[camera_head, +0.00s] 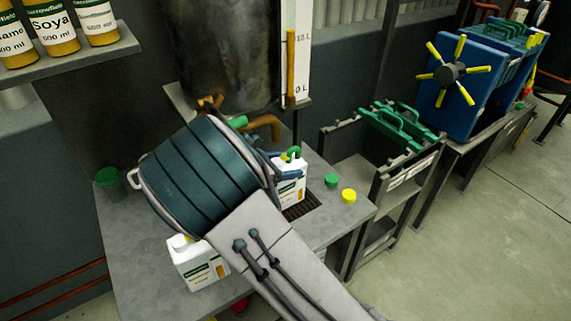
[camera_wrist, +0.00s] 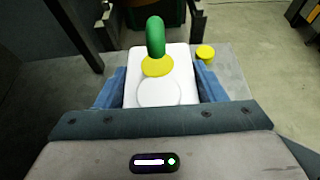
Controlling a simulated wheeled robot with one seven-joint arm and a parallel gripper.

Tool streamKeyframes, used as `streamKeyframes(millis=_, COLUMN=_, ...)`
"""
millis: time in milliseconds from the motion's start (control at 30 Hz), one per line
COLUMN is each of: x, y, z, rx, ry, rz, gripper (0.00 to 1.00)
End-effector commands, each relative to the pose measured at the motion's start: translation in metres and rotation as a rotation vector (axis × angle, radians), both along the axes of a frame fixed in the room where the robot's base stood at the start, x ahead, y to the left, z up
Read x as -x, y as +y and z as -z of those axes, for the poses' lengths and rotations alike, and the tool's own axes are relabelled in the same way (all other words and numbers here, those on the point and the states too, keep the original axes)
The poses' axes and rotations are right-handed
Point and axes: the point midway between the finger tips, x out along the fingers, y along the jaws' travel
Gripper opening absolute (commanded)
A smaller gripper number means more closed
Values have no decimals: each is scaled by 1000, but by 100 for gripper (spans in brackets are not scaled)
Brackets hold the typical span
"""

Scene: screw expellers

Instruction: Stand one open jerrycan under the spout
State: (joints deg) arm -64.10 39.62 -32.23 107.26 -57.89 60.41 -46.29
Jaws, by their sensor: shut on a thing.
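My gripper (camera_wrist: 160,86) is shut on a white jerrycan (camera_wrist: 182,60), one blue finger on each side. A curved green piece (camera_wrist: 155,36) rises from a yellow round piece on its top; I cannot tell whether its mouth is open. In the head view this jerrycan (camera_head: 292,190) is upright at the dark drain grate (camera_head: 300,209), partly hidden by my gripper. I cannot tell whether its base touches. The brass spout (camera_head: 264,126) is behind it, below the tank. A second white jerrycan (camera_head: 196,268) with a white top stands at the table's front left, partly behind my arm.
A green cap (camera_head: 331,180) and a yellow cap (camera_head: 348,195) lie on the grey table (camera_head: 130,230), right of the grate. A green cup-like thing (camera_head: 109,181) is at the left. The dark tank (camera_head: 225,50) stands behind. A filter-press rack (camera_head: 395,150) is to the right.

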Motion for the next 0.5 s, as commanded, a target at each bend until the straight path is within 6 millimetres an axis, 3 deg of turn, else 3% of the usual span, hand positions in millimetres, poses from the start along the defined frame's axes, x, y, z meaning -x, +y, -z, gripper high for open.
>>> streamKeyframes(millis=167, x=-1, y=-1, z=2, rx=2, ry=-1, rz=2, gripper=0)
streamKeyframes(millis=200, x=0, y=-1, z=3, rx=0, ry=1, rz=2, gripper=66)
streamKeyframes(millis=267, x=-1, y=-1, z=3, rx=0, ry=0, rz=2, gripper=83)
streamKeyframes(millis=500, x=-1, y=-2, z=3, rx=0, ry=0, rz=3, gripper=85)
